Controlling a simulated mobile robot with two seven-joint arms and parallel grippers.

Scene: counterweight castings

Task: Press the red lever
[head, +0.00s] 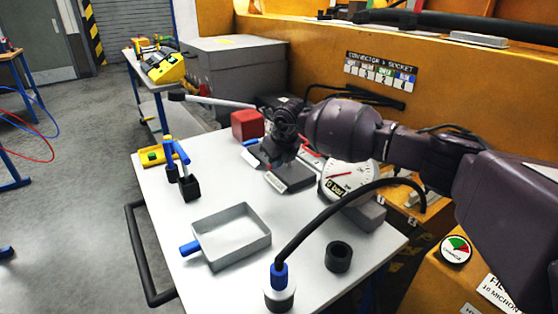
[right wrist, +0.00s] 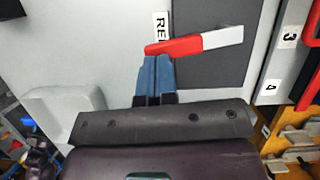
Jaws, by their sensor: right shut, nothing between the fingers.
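The red lever (right wrist: 178,47) shows in the right wrist view as a flat bar, red at its left part and pale grey at its right end. It lies across a dark grey plate, beside a white label (right wrist: 160,25) whose visible letters begin "RE". My right gripper (right wrist: 157,62) is shut and empty, its blue fingertips at the red left end of the lever. I cannot tell whether they touch it. In the head view my right gripper (head: 280,158) is over the dark blocks at the back of the white table, and the arm hides much there. My left gripper is not in view.
A round gauge (head: 348,180) and a red cube (head: 247,124) stand near the gripper. The white table (head: 215,172) also holds a grey tray (head: 232,236), a black ring (head: 338,257) and a thick black cable (head: 315,219).

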